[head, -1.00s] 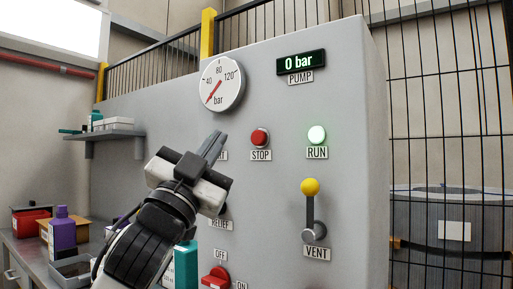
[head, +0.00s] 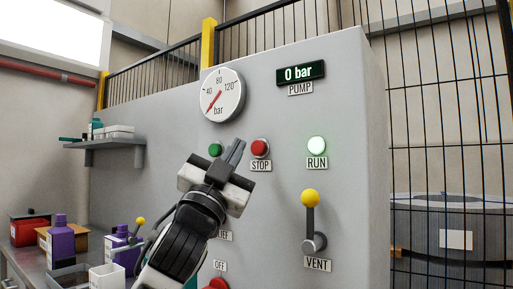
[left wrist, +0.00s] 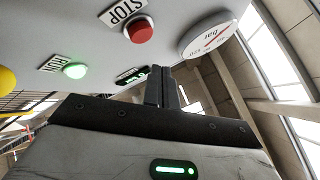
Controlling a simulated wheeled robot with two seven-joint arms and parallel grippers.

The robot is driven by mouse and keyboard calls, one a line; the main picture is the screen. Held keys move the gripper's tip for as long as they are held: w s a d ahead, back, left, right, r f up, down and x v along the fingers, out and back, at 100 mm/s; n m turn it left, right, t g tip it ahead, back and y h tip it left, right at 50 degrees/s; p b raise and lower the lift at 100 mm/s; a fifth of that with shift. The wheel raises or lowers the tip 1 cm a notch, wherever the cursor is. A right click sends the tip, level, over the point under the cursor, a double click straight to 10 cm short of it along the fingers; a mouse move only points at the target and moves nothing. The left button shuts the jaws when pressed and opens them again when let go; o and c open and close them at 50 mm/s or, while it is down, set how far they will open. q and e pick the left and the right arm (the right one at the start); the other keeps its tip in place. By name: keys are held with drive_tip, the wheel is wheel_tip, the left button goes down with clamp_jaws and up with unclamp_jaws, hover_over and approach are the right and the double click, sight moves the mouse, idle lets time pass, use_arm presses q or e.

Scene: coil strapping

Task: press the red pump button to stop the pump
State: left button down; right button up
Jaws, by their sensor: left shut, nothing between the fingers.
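The red STOP button (head: 260,148) sits on the grey panel (head: 285,200), above its STOP label. It also shows in the left wrist view (left wrist: 139,30), above the fingertips. My left gripper (head: 237,145) is shut and empty, its fingertips just left of the red button in the head view. The wrist view shows a gap between the fingers and the button. A green button (head: 215,150) is left of the fingertips, its label hidden. The RUN lamp (head: 317,146) glows green. The pump display (head: 301,71) reads 0 bar. My right gripper is not in view.
A round gauge (head: 222,95) is above the buttons, its needle near the low end. The VENT lever (head: 311,220) with a yellow knob sticks out at lower right. A red switch (head: 217,284) is below. Bottles and boxes stand on a bench at left.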

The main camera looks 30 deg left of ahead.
sight(255, 140)
use_arm(q)
drive_tip(key=shift+w+d, duration=0.1)
drive_tip(key=shift+w, duration=1.2)
drive_tip(key=shift+w, duration=0.1)
idle(1.0)
drive_tip(key=shift+w, duration=0.35)
drive_tip(key=shift+w+p, duration=0.3)
drive_tip(key=shift+w, duration=0.15)
idle(0.7)
drive_tip(key=shift+s, duration=0.85)
drive_tip(key=shift+s, duration=0.1)
drive_tip(key=s, duration=0.4)
drive_tip(key=shift+s+a, duration=0.2)
drive_tip(key=shift+s, duration=0.2)
